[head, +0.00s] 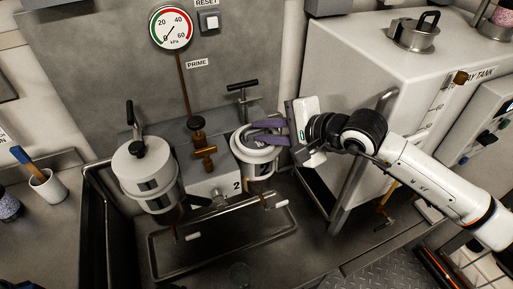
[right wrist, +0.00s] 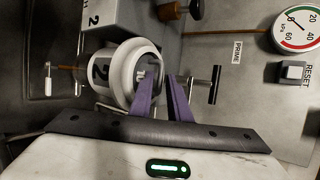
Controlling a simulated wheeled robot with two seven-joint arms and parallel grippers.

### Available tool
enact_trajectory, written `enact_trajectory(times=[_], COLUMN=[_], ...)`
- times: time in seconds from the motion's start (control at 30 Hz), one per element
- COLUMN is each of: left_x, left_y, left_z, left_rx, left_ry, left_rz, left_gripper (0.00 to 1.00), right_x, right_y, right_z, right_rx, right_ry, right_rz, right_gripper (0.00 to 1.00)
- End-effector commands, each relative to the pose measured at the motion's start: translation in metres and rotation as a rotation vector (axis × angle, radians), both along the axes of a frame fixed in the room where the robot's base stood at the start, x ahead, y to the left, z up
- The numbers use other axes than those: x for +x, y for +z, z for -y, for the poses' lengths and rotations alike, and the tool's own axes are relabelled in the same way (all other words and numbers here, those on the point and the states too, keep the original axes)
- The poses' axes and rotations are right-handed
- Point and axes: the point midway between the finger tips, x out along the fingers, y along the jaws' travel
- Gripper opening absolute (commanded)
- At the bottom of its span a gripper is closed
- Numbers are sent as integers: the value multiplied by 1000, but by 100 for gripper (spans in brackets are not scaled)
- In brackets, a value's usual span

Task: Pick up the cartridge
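A white, round, cup-like vessel marked 2 (head: 256,171) is mounted on the front of the station. Its top faces up and carries a dark ring and dark lettering, but I cannot tell whether this is the cartridge itself or a housing around it. The vessel also shows in the right wrist view (right wrist: 120,72). My right gripper (head: 252,132) reaches in from the right, its two purple fingers over the vessel's top. My left gripper is not in view.
A second white vessel with a closed lid (head: 146,166) stands at the left. A brass valve (head: 202,150) and a black T-handle (head: 243,87) rise nearby. A metal drip tray (head: 225,242) lies below. A large white tank (head: 350,60) stands at the right.

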Motion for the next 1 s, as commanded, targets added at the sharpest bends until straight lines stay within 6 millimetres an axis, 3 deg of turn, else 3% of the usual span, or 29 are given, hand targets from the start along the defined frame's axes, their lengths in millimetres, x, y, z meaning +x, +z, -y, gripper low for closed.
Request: enact_trajectory(times=[0.23, 0.37, 1.0], left_x=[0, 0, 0], left_y=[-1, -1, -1], left_z=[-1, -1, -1], left_rx=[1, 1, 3], left_ry=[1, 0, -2], left_rz=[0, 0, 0], left_gripper=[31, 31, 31], right_x=[2, 2, 1], right_y=[-1, -1, -1], right_z=[-2, -1, -1], right_rx=[0, 1, 0], right_ry=[-1, 0, 0], right_rz=[2, 1, 0], right_gripper=[16, 0, 0])
